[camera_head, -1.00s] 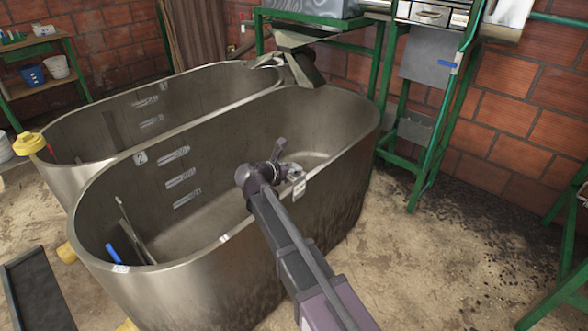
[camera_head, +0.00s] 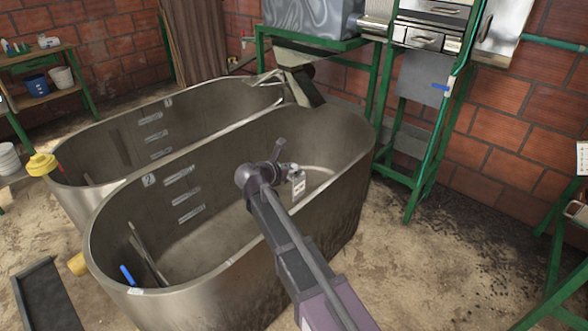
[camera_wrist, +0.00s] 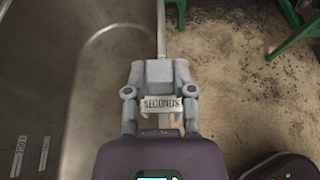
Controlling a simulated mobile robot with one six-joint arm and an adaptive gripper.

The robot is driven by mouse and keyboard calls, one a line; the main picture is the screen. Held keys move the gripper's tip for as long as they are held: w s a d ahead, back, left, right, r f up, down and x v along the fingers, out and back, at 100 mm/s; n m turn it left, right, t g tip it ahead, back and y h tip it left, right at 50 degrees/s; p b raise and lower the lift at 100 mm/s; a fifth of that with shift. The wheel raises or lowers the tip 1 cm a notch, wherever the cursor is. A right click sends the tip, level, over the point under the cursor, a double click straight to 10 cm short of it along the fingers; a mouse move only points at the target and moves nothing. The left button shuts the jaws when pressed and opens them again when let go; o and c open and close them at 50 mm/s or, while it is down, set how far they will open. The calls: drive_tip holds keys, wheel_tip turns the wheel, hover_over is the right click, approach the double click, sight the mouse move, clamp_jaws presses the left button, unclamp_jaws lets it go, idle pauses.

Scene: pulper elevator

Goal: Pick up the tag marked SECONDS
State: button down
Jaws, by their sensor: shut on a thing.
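The tag marked SECONDS (camera_wrist: 162,103) is a small pale plate with dark letters. In the wrist view it sits between the fingers of my gripper (camera_wrist: 160,74), its lettering facing the camera. In the head view the tag (camera_head: 299,187) hangs at my gripper (camera_head: 289,171), by the right-hand rim of the nearer steel tank (camera_head: 235,262). My gripper is shut on it. The exact contact between fingers and tag is too small to make out.
A second tank (camera_head: 95,180) stands behind the nearer one. A blue-handled tool (camera_head: 128,275) leans inside the nearer tank. A green frame (camera_head: 433,150) stands at the right by the brick wall. The floor (camera_head: 420,270) right of the tank is mostly clear.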

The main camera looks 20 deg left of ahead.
drive_tip(key=shift+r+p, duration=0.65)
drive_tip(key=shift+r, duration=0.45)
